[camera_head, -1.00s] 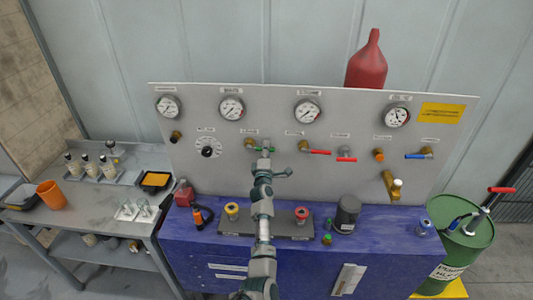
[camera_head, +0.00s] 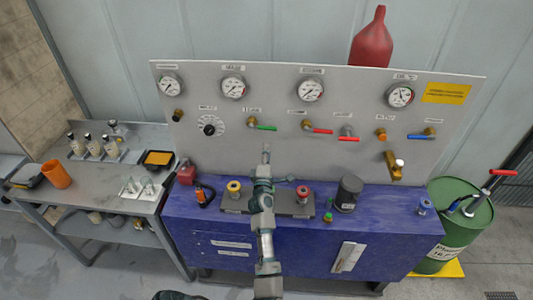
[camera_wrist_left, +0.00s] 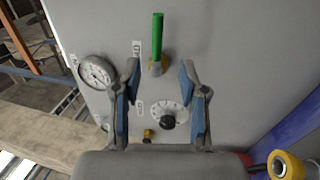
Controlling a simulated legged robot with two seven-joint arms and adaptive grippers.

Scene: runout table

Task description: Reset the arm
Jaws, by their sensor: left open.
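My left gripper (camera_head: 266,152) is in front of the grey panel (camera_head: 230,145), below the green-handled valve, and apart from it. In the left wrist view, my left gripper (camera_wrist_left: 160,85) shows open and empty, with its two blue-padded fingers spread. The green handle (camera_head: 263,128) lies level, pointing right from its brass fitting. In the left wrist view, the green handle (camera_wrist_left: 157,35) stands beyond the fingertips, between their lines. My left arm reaches over the blue bench (camera_head: 230,262).
Yellow-topped and red-topped fittings (camera_head: 234,190) (camera_head: 303,193) stand beside my arm on a dark plate. A dark canister (camera_head: 348,193) is to the right. A green drum (camera_head: 462,220) stands right of the bench, and a grey side table (camera_head: 95,190) stands left.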

